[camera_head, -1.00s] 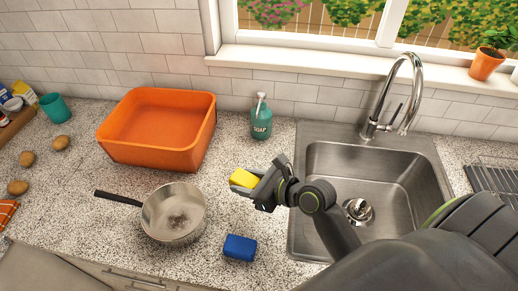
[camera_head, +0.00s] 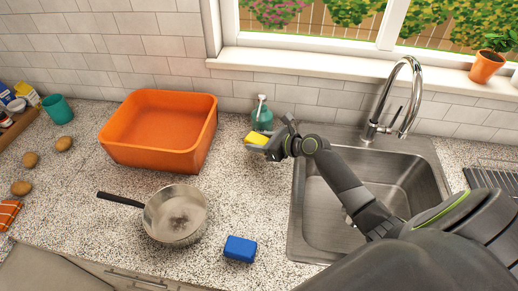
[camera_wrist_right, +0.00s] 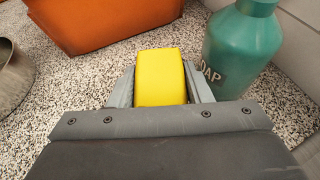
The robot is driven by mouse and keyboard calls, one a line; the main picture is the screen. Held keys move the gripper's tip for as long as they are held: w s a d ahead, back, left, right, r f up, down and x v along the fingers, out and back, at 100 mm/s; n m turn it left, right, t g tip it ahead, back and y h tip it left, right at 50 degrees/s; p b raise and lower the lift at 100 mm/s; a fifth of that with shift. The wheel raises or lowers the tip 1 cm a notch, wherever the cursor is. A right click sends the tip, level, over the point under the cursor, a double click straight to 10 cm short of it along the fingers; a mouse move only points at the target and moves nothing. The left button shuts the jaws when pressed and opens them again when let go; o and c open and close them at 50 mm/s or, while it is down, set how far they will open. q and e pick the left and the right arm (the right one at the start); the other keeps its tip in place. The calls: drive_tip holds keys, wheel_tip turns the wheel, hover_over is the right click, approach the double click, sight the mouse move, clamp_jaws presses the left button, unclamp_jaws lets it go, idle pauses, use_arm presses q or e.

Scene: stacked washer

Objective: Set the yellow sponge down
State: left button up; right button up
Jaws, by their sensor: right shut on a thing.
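The yellow sponge (camera_head: 257,138) is between the fingers of my right gripper (camera_head: 268,145), which is shut on it. They are in front of the soap bottle, left of the sink. In the right wrist view the sponge (camera_wrist_right: 160,77) sits between the two grey fingers (camera_wrist_right: 160,88), with speckled counter around it. Whether the sponge touches the counter I cannot tell. My left gripper is not in view.
The teal soap bottle (camera_head: 262,118) stands close behind my right gripper; it also shows in the right wrist view (camera_wrist_right: 242,45). An orange basin (camera_head: 160,150), a pan (camera_head: 175,215) and a blue sponge (camera_head: 240,249) are nearby. The steel sink (camera_head: 400,170) is right. Counter between basin and gripper is clear.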

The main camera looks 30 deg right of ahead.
drive_tip(key=shift+w+d+f, duration=0.1)
drive_tip(key=shift+w+f, duration=0.05)
drive_tip(key=shift+f, duration=1.85)
drive_tip(key=o, duration=0.9)
drive_tip(key=shift+f, duration=0.15)
drive_tip(key=shift+o, duration=0.2)
drive_tip(key=shift+r, duration=0.25)
drive_tip(key=shift+s+d, duration=0.25)
drive_tip(key=shift+s, duration=0.1)
drive_tip(key=v, duration=1)
drive_tip(key=shift+s+b, duration=0.2)
drive_tip(key=shift+b, duration=0.2)
drive_tip(key=shift+s+d+r, duration=0.15)
drive_tip(key=shift+s+r, duration=0.2)
